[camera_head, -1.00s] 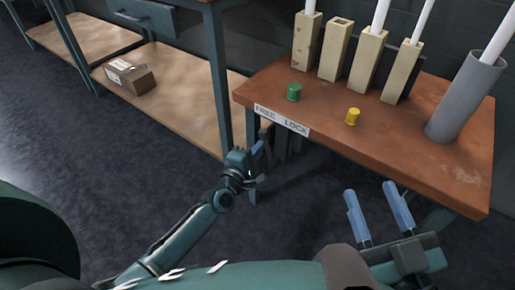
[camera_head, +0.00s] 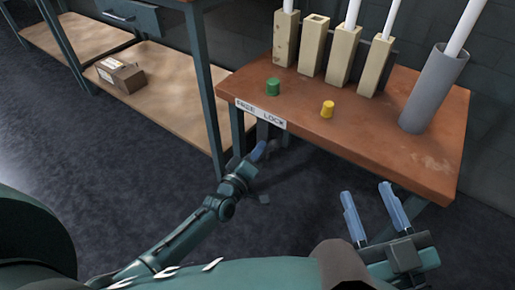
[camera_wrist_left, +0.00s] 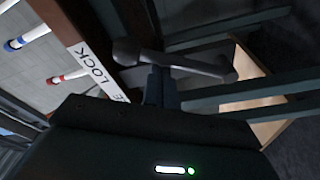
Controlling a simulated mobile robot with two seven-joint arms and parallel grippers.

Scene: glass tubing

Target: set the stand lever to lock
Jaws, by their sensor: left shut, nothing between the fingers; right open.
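The stand's white label strip (camera_head: 260,113) reads FREE at the left and LOCK at the right. It also shows in the left wrist view (camera_wrist_left: 93,66). The dark grey lever (camera_wrist_left: 185,63) runs from a round knob-like end near the label to a bent end at the right. My left gripper (camera_head: 259,150) is shut and empty, just below the label. In the left wrist view its fingertips (camera_wrist_left: 158,82) are close against the lever's side; whether they touch is unclear. My right gripper (camera_head: 367,210) is open and empty in front of the stand. The lever's exact setting is unclear.
The brown stand top (camera_head: 390,150) carries a green cap (camera_head: 273,87), a yellow cap (camera_head: 327,109), several wooden holders with white tubes and a grey cylinder (camera_head: 435,90). A bench with a cardboard box (camera_head: 120,75) on its lower shelf stands at the left.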

